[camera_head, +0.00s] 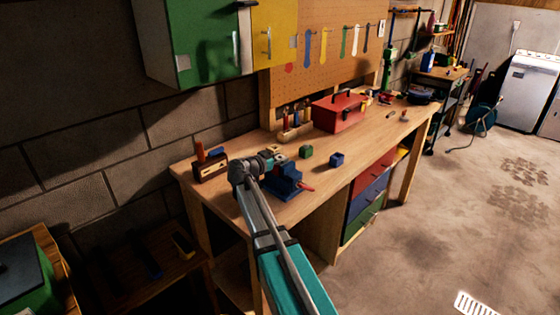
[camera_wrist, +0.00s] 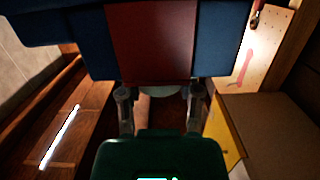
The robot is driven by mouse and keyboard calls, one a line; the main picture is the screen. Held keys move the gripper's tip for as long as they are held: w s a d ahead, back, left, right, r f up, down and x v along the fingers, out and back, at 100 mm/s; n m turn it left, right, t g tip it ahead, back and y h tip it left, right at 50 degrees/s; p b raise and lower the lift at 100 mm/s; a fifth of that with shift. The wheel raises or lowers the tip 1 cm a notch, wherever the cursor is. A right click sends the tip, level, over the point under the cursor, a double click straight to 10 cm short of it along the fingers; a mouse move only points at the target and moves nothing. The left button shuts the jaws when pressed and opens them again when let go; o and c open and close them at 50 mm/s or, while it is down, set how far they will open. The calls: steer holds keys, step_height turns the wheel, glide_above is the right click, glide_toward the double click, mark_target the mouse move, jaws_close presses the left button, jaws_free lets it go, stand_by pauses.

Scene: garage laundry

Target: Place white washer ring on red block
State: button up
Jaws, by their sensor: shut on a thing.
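In the head view my gripper (camera_head: 272,160) is over the near left part of the workbench, right above and behind a blue vise (camera_head: 284,184). In the wrist view, my gripper's two fingers (camera_wrist: 160,97) are closed in on a pale, curved piece (camera_wrist: 158,84), which looks like the white washer ring; most of it is hidden. Right beyond it, a dark red face (camera_wrist: 152,40) stands between two blue parts. It may be the red block in the vise, but I cannot tell for sure. I cannot tell whether the pale piece touches the red face. No separate red block shows in the head view.
On the workbench (camera_head: 376,138), a green block (camera_head: 306,152) and a blue block (camera_head: 337,159) lie right of the vise. A red toolbox (camera_head: 338,112) and tool holders stand along the back. The vise's red handle (camera_head: 306,187) points right. The bench's front right is clear.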

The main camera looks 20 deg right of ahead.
steer(key=shift+f, duration=0.15)
steer(key=o, duration=0.8)
steer(key=shift+a+r, duration=0.1)
steer(key=shift+r, duration=0.15)
steer(key=p+v, duration=0.1)
steer(key=v, duration=1)
steer(key=shift+s+a+p, duration=0.1)
steer(key=shift+a+p, duration=0.3)
